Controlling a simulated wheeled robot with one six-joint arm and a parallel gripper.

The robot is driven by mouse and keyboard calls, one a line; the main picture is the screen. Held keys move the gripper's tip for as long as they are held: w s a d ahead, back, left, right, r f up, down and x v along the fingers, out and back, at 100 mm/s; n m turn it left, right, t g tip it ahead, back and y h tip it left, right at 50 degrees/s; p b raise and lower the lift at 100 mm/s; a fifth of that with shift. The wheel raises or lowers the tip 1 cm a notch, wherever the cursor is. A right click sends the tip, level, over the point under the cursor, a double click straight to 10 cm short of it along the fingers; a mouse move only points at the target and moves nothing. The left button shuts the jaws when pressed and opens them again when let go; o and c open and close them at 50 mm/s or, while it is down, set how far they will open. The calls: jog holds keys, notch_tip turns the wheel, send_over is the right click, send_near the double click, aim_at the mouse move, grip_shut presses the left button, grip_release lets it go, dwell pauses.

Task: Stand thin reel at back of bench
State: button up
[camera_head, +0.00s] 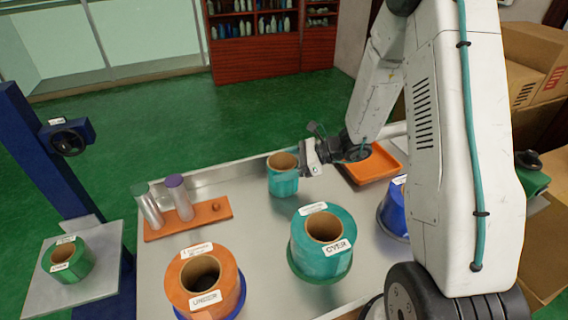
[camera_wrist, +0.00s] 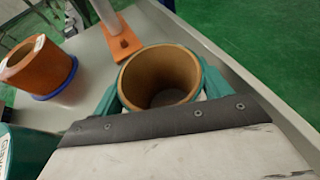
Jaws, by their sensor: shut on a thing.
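A small teal reel (camera_head: 283,183) with a brown core is upright at the back of the bench (camera_head: 262,230). My gripper (camera_head: 303,160) reaches it from the right and is shut on it. In the wrist view the same reel (camera_wrist: 213,82) sits directly in front of the gripper (camera_wrist: 165,115), its open core facing up. I cannot tell whether the reel's underside touches the bench.
A larger teal reel (camera_head: 320,262), an orange reel (camera_head: 228,270) and a blue reel (camera_head: 392,212) stand nearer. An orange block with two cylinders (camera_head: 212,212) is left; an orange tray (camera_head: 373,168) is right. A green reel (camera_head: 80,266) sits on a separate plate.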

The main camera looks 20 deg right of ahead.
jog(key=o, duration=1.1)
jog(key=shift+f, duration=0.1)
jog(key=shift+d, duration=0.1)
jog(key=v, duration=0.7)
jog(key=shift+s+d, duration=0.15)
jog(key=shift+d, duration=0.1)
